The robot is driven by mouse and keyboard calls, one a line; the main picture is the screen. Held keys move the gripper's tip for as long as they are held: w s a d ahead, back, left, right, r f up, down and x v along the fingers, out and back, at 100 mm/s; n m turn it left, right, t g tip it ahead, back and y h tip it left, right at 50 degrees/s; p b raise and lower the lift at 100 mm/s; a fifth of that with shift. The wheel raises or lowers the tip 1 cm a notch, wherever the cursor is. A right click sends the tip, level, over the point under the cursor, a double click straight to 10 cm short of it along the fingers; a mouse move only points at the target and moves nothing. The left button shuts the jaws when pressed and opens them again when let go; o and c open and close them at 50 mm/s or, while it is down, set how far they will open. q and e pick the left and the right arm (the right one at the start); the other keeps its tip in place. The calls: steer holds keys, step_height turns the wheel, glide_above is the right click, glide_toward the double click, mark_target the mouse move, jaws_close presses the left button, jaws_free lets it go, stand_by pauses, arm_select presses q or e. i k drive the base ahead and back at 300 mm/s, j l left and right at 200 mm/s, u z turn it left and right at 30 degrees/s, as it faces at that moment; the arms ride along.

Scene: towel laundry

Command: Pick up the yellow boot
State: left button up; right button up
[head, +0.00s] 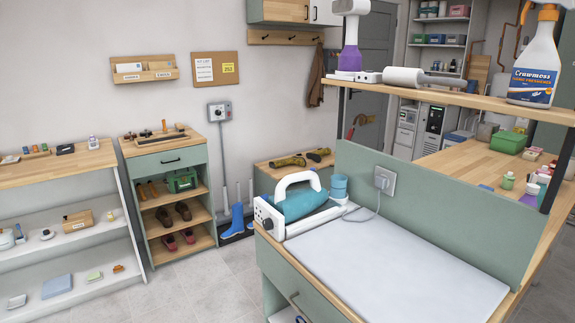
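No plainly upright yellow boot shows. Two dark-yellow, boot-like items lie on the low wooden bench by the back wall: one at the left (288,161) and a smaller one at the right (318,154). They look tilted on their sides; they are too small to tell for sure that they are boots. A blue boot (237,222) stands on the floor in a dark tray, left of the bench. Neither of my grippers is in view.
A counter with a pale ironing surface (395,262) and a teal iron (300,203) stands in front of the bench's right side. A shoe cabinet (172,160) holds brown and red shoes. The tiled floor (205,285) between the left shelves and counter is clear.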

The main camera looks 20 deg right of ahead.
mark_target(299, 161)
steer(key=i+j+z, duration=0.45)
steer(key=i+j, duration=0.45)
steer(key=i, duration=0.75)
steer(key=i+j+z, duration=0.5)
steer(key=i+j, duration=0.95)
